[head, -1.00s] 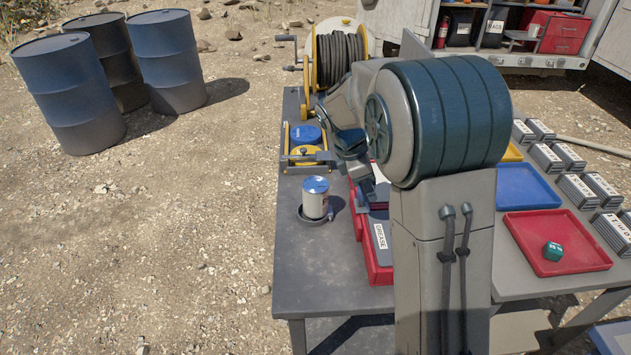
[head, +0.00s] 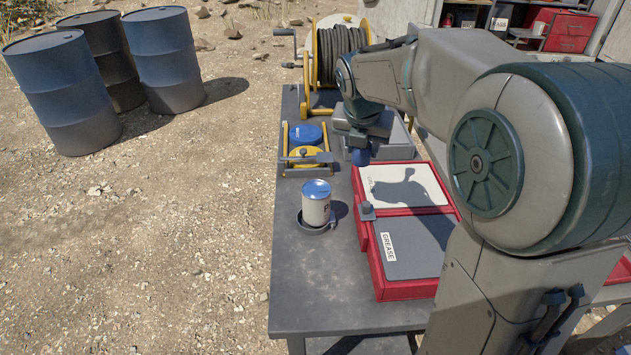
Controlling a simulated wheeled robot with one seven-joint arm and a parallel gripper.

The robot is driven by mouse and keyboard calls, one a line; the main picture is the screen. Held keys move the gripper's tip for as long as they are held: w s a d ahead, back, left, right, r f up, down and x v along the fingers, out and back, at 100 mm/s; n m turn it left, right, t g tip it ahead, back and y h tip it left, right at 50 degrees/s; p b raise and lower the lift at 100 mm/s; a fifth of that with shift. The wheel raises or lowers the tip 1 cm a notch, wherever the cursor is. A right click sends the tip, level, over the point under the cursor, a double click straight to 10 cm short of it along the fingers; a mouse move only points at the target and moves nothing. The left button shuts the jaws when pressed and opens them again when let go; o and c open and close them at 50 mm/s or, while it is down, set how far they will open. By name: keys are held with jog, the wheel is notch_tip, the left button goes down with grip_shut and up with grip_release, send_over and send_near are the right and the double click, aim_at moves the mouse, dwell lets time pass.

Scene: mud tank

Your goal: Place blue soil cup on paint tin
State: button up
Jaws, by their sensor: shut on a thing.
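The paint tin (head: 315,211) is white with a blue top and stands upright in a grey ring holder near the table's left edge. My gripper (head: 362,146) points down above the table, behind and to the right of the tin. It is shut on the small blue soil cup (head: 361,158), which shows just below the jaws. The jaws hide the cup's upper part. The cup is in the air, clear of the tin.
A red case (head: 375,274) with a grey "GREASE" panel and a white panel lies right of the tin. A yellow frame with a blue round thing (head: 304,133) stands behind the tin. A hose reel (head: 340,58) is at the back. The table's front left is bare.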

jog(key=w+a+f, duration=0.1)
jog(key=a+f, duration=0.1)
jog(key=a, duration=0.1)
jog(key=w+a+f, duration=0.1)
jog(key=a+f, duration=0.1)
jog(key=a, duration=0.1)
jog(key=w+a+f, duration=0.1)
jog(key=a+f, duration=0.1)
jog(key=a, duration=0.1)
jog(key=shift+a, duration=0.3)
jog(key=shift+f, duration=2)
jog(key=shift+f, duration=0.15)
jog(key=o, duration=1)
